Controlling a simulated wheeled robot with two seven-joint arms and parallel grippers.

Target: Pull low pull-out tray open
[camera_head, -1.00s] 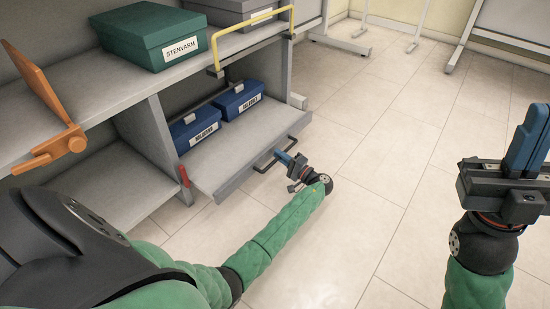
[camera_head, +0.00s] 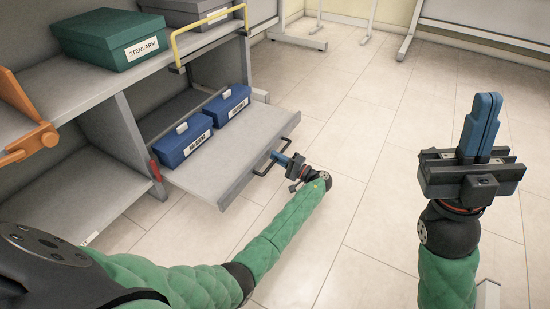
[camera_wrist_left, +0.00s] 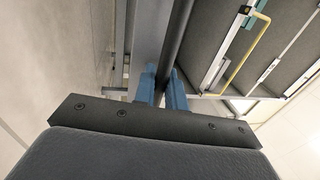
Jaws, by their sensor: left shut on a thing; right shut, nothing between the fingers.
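The low pull-out tray (camera_head: 247,135) is a grey board sticking well out of the shelf's lower compartment, with a dark bar handle (camera_head: 258,172) on its front edge. Two blue labelled boxes ride on it, a nearer one (camera_head: 183,143) and a farther one (camera_head: 226,104). My left gripper (camera_head: 277,157) is at the tray's front, shut on the handle. In the left wrist view the dark handle bar (camera_wrist_left: 178,40) runs between its blue fingers (camera_wrist_left: 162,92). My right gripper (camera_head: 487,105) is shut and empty, raised over the floor at the right.
A green box (camera_head: 112,38) and a grey box (camera_head: 190,11) stand on the upper shelf. A yellow handle (camera_head: 208,34) is above the tray. An orange bracket (camera_head: 30,143) and a red part (camera_head: 155,170) are on the left. The tiled floor (camera_head: 350,130) before the tray is clear.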

